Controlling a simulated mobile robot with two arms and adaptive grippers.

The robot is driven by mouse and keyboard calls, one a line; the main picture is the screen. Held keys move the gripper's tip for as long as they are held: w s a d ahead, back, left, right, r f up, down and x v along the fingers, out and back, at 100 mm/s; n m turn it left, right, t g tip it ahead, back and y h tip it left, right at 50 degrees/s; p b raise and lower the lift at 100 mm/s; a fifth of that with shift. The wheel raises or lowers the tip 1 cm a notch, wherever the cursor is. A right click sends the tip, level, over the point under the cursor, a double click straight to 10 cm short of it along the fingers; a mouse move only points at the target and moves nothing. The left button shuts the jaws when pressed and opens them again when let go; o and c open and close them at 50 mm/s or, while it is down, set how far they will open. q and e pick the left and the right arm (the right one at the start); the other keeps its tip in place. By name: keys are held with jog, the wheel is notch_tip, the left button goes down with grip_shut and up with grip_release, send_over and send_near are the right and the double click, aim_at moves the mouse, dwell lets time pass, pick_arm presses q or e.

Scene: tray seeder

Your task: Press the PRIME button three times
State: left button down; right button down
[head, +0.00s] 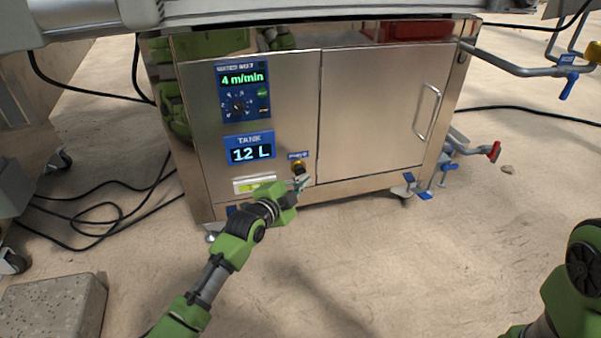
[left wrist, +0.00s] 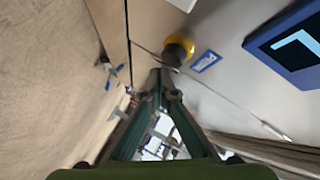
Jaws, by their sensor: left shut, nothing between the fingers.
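The PRIME button (head: 298,168) is a small yellow-and-black round button low on the steel cabinet front, under a small blue label (head: 297,156). In the left wrist view the button (left wrist: 178,48) shows just beyond the fingertips, with its blue label (left wrist: 206,62) beside it. My left gripper (head: 301,182) is shut and empty, its tips right by the button, slightly below it in the head view. In the left wrist view the fingertips (left wrist: 160,76) come together close to the button; I cannot tell whether they touch it. My right gripper is out of view.
The steel cabinet carries a speed panel (head: 242,92) reading 4 m/min and a TANK display (head: 250,149) reading 12 L. A door handle (head: 428,112) is at its right. Black cables (head: 110,208) lie on the floor at left, near a concrete block (head: 52,306).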

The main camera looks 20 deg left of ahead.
pick_arm(q)
jog(key=shift+w, duration=0.1)
jog(key=shift+w+a, duration=0.2)
jog(key=shift+w, duration=0.05)
jog(key=shift+w+a, duration=0.4)
jog(key=shift+w, duration=0.1)
dwell(1.3)
jog(key=shift+s+d+p, duration=0.55)
jog(key=shift+s+p, duration=0.3)
jog(key=shift+p, duration=0.25)
